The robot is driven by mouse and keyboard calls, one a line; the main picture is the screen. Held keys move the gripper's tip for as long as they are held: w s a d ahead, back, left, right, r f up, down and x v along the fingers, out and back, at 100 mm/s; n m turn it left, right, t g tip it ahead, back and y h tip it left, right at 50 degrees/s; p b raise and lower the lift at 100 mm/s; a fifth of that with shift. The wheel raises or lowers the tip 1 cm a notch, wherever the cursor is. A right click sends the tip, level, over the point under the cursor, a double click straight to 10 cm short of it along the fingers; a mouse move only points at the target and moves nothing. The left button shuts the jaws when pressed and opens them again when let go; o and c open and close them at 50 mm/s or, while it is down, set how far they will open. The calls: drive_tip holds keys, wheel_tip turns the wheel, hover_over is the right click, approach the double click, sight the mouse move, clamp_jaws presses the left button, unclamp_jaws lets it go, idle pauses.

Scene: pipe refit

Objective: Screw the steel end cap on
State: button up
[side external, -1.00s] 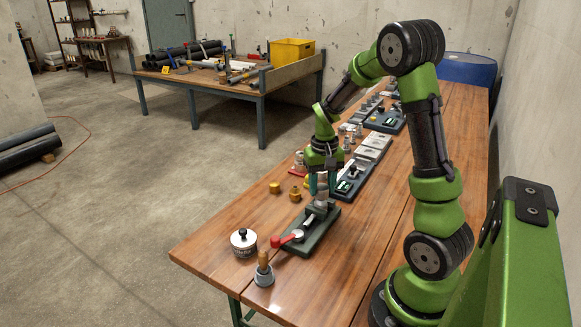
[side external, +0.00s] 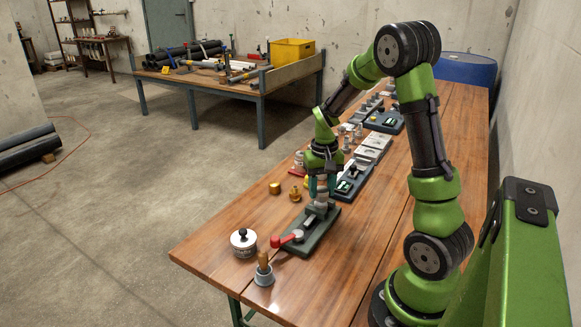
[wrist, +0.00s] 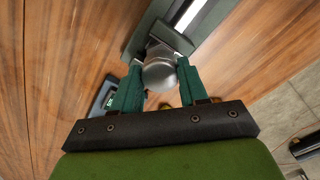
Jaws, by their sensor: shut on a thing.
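My gripper (side external: 322,184) points down over the far end of a dark green fixture (side external: 318,234) on the wooden bench. In the wrist view my gripper's teal fingers (wrist: 157,92) are shut on a round, shiny steel end cap (wrist: 159,74), one finger on each side. The cap sits over a grey fitting at the end of the fixture (wrist: 196,38). Whether its thread is engaged cannot be seen. A red-handled lever (side external: 283,240) is at the fixture's near end.
Brass fittings (side external: 275,188) stand left of the fixture. A white tin with a black knob (side external: 243,242) and a grey pot with a brush (side external: 263,272) stand near the front left edge. More fixtures (side external: 352,182) line the bench behind.

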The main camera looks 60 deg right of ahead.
drive_tip(key=shift+f, duration=0.6)
idle(0.5)
drive_tip(key=m, duration=0.6)
drive_tip(key=shift+m, duration=0.3)
drive_tip(key=m, duration=0.5)
drive_tip(key=shift+m, duration=0.3)
drive_tip(key=shift+m, duration=0.4)
drive_tip(key=m, duration=0.5)
